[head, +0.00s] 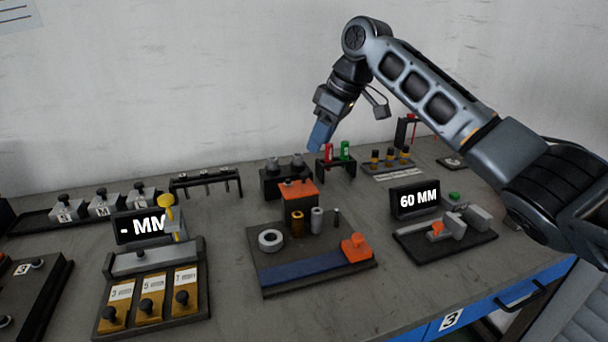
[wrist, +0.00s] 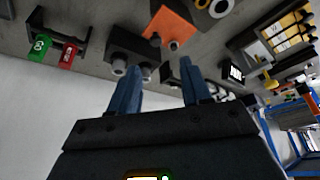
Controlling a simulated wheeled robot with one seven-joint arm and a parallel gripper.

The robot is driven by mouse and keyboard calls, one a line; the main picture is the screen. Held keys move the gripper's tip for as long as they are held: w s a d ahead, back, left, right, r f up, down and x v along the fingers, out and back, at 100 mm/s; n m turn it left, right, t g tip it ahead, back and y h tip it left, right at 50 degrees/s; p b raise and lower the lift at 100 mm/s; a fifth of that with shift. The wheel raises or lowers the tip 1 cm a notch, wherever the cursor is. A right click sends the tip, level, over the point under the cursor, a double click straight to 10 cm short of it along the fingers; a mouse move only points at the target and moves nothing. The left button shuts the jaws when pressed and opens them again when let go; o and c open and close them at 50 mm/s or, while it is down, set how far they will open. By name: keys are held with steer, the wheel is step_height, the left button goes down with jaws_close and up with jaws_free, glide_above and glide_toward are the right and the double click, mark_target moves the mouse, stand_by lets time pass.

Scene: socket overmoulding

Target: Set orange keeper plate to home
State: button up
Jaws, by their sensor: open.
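An orange block with a knob (head: 357,249) sits at the right end of the blue strip on that board. I cannot tell for certain which is the keeper plate. The wrist view shows an orange plate (wrist: 170,24) beyond the fingers. My gripper (head: 317,140) hangs above the back of the table, near the red and green pieces, behind and apart from the orange parts. Its blue fingers (wrist: 160,72) are apart with nothing between them.
A rack with a red piece (head: 328,153) and a green piece (head: 345,150) stands close below my gripper. A dark block with two knobs (head: 284,182) stands behind the orange plate. A "60 MM" display (head: 415,199) and its fixture are to the right. Yellow-tagged blocks (head: 151,297) are front left.

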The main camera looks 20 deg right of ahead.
mark_target(304, 174)
steer(key=shift+w+d+b+x, duration=0.1)
steer(key=shift+d+b+x, duration=0.1)
steer(key=shift+x, duration=2.2)
steer(key=shift+w+d+b+x, duration=0.1)
steer(key=shift+w+b+x, duration=0.1)
steer(key=shift+x, duration=2.2)
steer(key=shift+c, duration=0.3)
jaws_close()
